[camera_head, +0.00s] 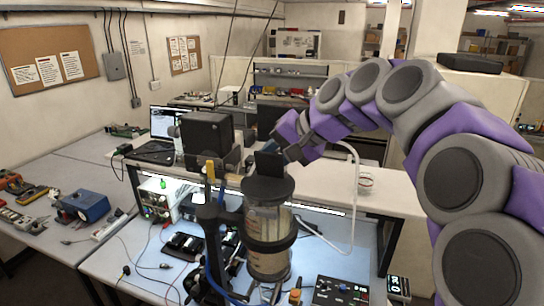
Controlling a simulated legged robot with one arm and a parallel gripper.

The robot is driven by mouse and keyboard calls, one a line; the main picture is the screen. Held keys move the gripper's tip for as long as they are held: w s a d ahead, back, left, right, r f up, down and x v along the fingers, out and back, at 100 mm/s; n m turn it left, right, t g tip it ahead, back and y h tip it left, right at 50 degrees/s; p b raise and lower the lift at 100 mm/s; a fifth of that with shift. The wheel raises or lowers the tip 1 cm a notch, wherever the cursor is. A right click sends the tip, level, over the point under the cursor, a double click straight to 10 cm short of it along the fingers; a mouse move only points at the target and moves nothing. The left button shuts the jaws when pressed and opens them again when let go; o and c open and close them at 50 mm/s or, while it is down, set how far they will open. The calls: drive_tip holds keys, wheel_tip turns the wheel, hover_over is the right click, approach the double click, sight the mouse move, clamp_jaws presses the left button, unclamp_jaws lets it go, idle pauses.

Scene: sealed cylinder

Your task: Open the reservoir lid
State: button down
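The reservoir is a clear upright cylinder (266,226) with dark bands, standing at the center above the workbench. Its dark round top, the lid (268,188), sits on the upper rim and looks level. A black flat upright piece (268,165) rises above the lid; I cannot tell whether it belongs to the lid or to my gripper. My grey and purple arm arches in from the right. My gripper (284,152) is at the arm's end, just above and slightly right of the lid. Its fingers are small and dark, so their opening and any contact with the lid are unclear.
A dark post with tubing (209,225) stands close left of the cylinder. A black box (207,139) is on the shelf behind. A pale hose (354,190) loops at the right. Electronics (340,291) and cables crowd the bench (345,262) around the base.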

drive_tip(key=c, duration=1)
unclamp_jaws()
drive_tip(key=shift+o, duration=0.4)
drive_tip(key=shift+s+f, duration=0.1)
